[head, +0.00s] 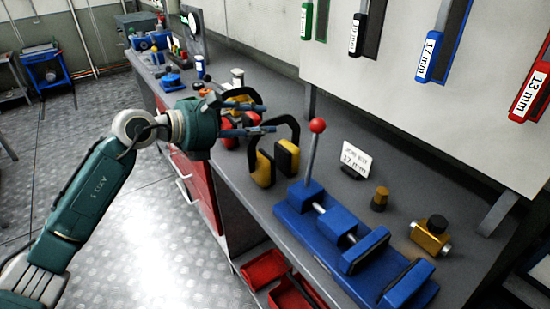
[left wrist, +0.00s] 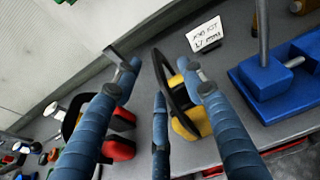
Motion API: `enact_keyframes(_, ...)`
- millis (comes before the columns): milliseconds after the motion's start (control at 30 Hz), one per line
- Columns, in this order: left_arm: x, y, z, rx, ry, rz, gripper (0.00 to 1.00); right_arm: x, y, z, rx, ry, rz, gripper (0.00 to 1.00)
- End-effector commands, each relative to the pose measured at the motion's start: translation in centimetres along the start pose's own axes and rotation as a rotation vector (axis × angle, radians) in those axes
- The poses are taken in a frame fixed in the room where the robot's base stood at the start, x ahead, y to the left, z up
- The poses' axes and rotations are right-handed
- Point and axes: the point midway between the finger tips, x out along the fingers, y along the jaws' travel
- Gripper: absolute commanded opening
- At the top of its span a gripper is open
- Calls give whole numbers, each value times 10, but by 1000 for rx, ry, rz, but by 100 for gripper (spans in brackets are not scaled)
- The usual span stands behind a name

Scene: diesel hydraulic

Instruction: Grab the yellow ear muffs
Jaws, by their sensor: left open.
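The yellow ear muffs (head: 263,170) stand on the grey workbench, with two yellow cups and a black headband arched over them. They also show in the left wrist view (left wrist: 184,127), partly covered by a blue finger. My left gripper (head: 267,118) is open and empty, with its blue fingers pointing right, above and beside the ear muffs' headband. In the left wrist view (left wrist: 165,80) the fingers spread around the headband's line of sight; I cannot tell if any touches it. My right gripper is not in view.
Red ear muffs (head: 229,139) sit just left of the yellow ones, under my left gripper. A blue vise (head: 318,222) with a red-knobbed lever stands to the right. A white sign (head: 356,159) stands behind. Red drawers (head: 192,190) are below the bench edge.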

Motion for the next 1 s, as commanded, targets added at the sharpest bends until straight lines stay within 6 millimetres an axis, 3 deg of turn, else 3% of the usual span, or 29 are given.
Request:
enact_keyframes(167, 13, 0, 2, -2, -3, -1, 41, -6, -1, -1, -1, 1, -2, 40)
enact_keyframes(433, 52, 2, -1, -3, -3, -2, 41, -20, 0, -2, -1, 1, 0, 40)
enact_keyframes(767, 59, 2, -3, -1, -2, 0, 41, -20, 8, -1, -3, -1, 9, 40)
enact_keyframes(967, 59, 2, -3, -1, -2, 0, 1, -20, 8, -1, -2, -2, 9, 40)
enact_keyframes(1000, 59, 2, -3, -1, -2, 0, 0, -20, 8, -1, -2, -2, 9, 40)
